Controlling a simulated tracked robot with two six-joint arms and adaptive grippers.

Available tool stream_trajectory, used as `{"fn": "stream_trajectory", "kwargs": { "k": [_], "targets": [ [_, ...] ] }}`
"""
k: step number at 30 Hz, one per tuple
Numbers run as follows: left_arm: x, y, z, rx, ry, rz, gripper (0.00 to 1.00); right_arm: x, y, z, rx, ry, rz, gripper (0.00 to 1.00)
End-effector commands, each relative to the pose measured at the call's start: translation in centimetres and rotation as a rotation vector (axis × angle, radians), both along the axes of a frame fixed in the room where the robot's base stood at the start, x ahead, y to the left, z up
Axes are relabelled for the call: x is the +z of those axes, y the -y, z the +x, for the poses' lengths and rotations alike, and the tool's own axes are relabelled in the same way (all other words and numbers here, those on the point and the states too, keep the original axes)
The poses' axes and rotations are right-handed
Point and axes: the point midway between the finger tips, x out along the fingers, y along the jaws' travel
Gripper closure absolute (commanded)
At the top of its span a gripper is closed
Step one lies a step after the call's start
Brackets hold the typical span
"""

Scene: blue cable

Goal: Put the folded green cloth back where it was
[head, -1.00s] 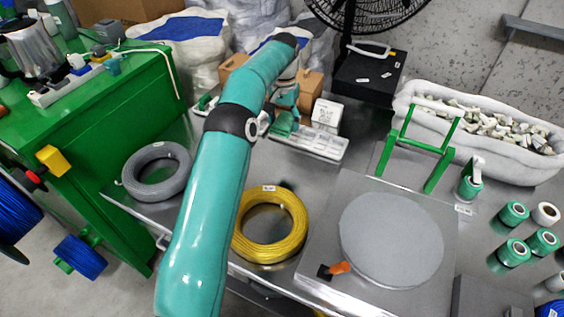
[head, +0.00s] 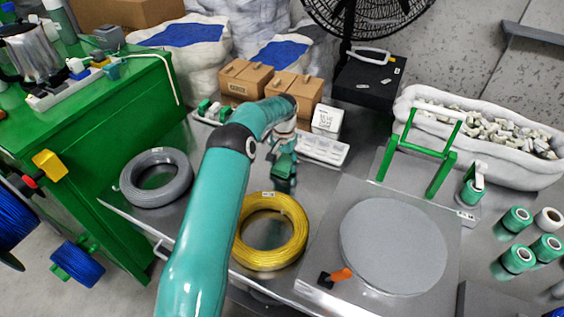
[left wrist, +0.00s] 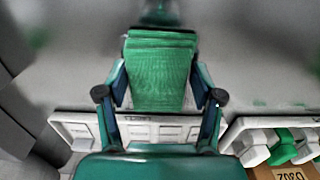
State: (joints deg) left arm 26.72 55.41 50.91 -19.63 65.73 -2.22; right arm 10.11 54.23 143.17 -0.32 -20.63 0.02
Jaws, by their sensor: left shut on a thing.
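The folded green cloth (left wrist: 160,72) is between the fingers of my left gripper (left wrist: 160,85) in the left wrist view, and the gripper is shut on it. The cloth (head: 285,167) is small there and partly hidden by the gripper and arm. The white compartment tray (head: 322,149) lies just behind and to the right of the gripper. My right gripper does not show.
A gray coil (head: 134,187) and a yellow cable coil (head: 298,236) lie on the steel bench (head: 222,150). Cardboard boxes (head: 246,80) stand behind. A white labelled box (head: 327,119) stands at the tray's back. A round gray plate (head: 392,245) and a green frame (head: 446,165) are to the right.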

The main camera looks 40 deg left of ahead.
Motion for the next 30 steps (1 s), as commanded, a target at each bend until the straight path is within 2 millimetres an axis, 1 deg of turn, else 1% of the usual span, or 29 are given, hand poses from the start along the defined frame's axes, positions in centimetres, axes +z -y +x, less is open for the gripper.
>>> {"fn": "stream_trajectory", "kwargs": {
  "k": [10,11,12,14,15,24,28,30],
  "targets": [
    [-0.4,0.0,0.0,0.001,0.000,0.000,0.66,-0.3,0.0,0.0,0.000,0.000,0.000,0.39],
    [-0.3,0.0,0.0,0.001,0.000,0.000,0.28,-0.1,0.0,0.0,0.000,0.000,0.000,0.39],
    [-0.2,0.0,0.0,0.001,0.000,0.000,0.22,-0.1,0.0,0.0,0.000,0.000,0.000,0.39],
    [-0.3,-0.1,0.0,0.001,0.000,0.000,0.12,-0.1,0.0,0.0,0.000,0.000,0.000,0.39],
    [-0.2,0.0,0.0,0.001,0.000,0.000,0.08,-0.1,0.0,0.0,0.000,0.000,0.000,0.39],
    [-0.2,-0.1,-0.1,0.002,0.000,0.000,0.08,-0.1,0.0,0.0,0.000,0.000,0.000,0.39],
    [0.4,-0.1,0.0,0.002,0.002,0.001,0.08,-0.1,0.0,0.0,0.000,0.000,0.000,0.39],
    [1.1,-0.1,0.0,0.002,0.004,0.001,0.08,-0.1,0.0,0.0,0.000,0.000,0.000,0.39]
  ]
}}
